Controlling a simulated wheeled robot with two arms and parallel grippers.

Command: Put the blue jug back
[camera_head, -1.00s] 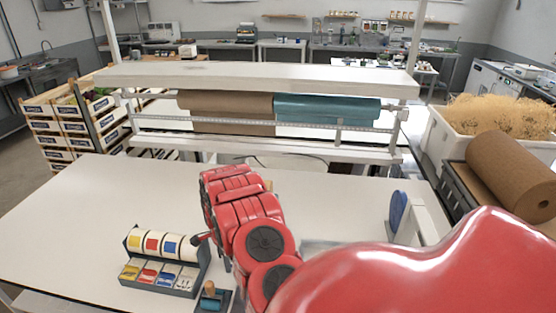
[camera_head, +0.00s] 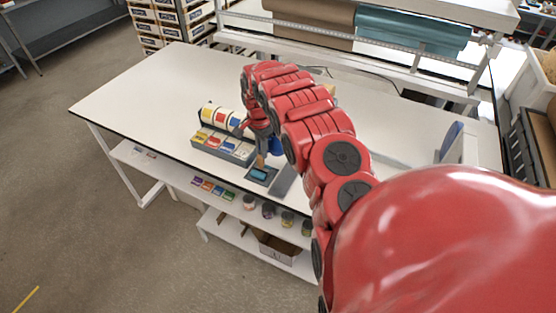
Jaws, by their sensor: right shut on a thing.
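My right arm reaches in from the lower right over the white worktable (camera_head: 140,85). My right gripper (camera_head: 258,137) is low over the table, just beside the label rolls, and is mostly hidden by its own wrist. A small blue part shows directly at the gripper, which I take to be the blue jug (camera_head: 277,147). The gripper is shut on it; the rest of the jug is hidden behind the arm. I cannot tell whether the jug touches the table. My left gripper is not in view.
A grey holder with label rolls (camera_head: 222,146) stands left of the gripper. A wooden-handled tool (camera_head: 261,160) stands by a blue pad (camera_head: 260,174) at the front edge. A blue disc dispenser (camera_head: 452,140) stands at right. Paper rolls (camera_head: 312,20) hang behind. The table's left is clear.

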